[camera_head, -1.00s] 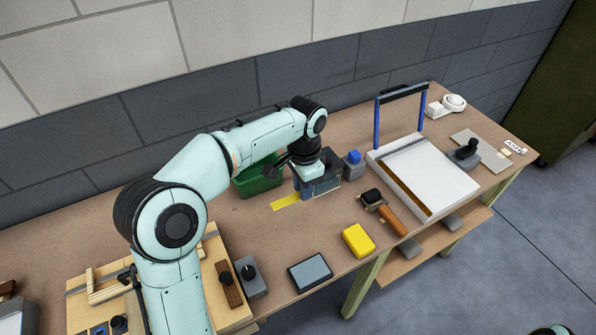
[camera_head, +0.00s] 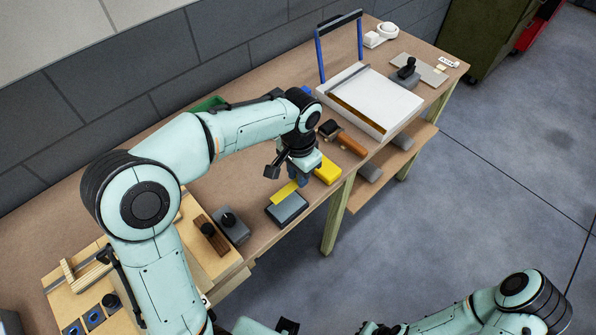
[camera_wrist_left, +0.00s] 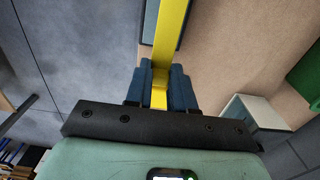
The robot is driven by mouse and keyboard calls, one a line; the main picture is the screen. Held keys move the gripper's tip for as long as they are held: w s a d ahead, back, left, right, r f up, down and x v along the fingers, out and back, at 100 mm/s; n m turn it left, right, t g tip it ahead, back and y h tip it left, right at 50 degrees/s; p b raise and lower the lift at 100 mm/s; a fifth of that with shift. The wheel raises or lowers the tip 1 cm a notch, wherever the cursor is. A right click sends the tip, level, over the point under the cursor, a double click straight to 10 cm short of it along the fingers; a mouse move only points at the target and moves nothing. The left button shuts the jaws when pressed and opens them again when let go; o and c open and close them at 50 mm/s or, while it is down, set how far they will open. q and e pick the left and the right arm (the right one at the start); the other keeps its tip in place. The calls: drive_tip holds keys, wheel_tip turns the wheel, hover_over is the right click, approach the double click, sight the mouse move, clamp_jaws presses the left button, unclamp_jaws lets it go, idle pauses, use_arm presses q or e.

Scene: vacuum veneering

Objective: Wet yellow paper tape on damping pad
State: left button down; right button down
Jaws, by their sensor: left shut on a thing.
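My left gripper (camera_head: 301,180) is shut on a strip of yellow paper tape (camera_head: 285,192). In the left wrist view its dark blue fingers (camera_wrist_left: 160,88) pinch the tape (camera_wrist_left: 172,32), which sticks out straight ahead. The damping pad (camera_head: 288,209), a grey-topped block with a dark rim, lies near the table's front edge. The tape's free end reaches over the pad's back edge; I cannot tell whether it touches. The pad shows partly behind the tape in the wrist view (camera_wrist_left: 149,22). My right arm is at the lower right; its gripper is not clearly shown.
A yellow block (camera_head: 328,170) sits close right of the gripper. A grey block with a black knob (camera_head: 231,226) stands left of the pad. A brush-like tool with a brown handle (camera_head: 351,144) and a white press (camera_head: 372,98) lie farther right. The green box (camera_head: 208,104) is mostly hidden.

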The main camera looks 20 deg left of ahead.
sight(298, 196)
drive_tip(key=shift+r, duration=0.1)
